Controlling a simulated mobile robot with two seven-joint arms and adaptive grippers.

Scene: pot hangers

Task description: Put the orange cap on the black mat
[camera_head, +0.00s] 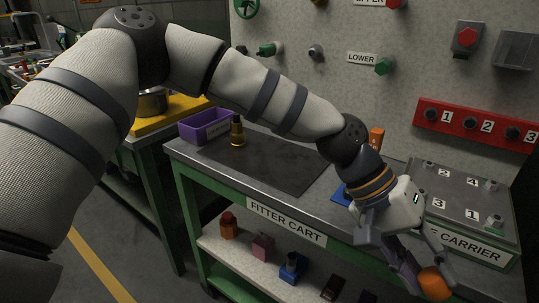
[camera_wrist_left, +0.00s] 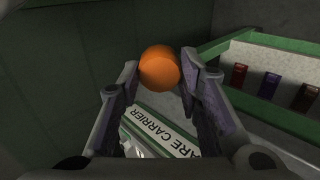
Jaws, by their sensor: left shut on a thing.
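My left gripper (camera_head: 424,264) is shut on the orange cap (camera_head: 436,283) and holds it in the air past the front edge of the cart, at the lower right of the head view. In the left wrist view the cap (camera_wrist_left: 160,67) sits between the two fingertips (camera_wrist_left: 160,84). The black mat (camera_head: 275,163) lies flat on the cart top, to the left of the gripper and apart from it. A brass-coloured fitting (camera_head: 237,132) stands at the mat's far left part. My right gripper is not in view.
A purple bin (camera_head: 205,126) stands at the cart's left end. The grey numbered carrier (camera_head: 460,200) is at the right. Several coloured parts, including an orange one (camera_head: 229,226), stand on the lower shelf (camera_head: 255,270). Wall knobs and a red numbered rail (camera_head: 478,124) rise behind. Most of the mat is clear.

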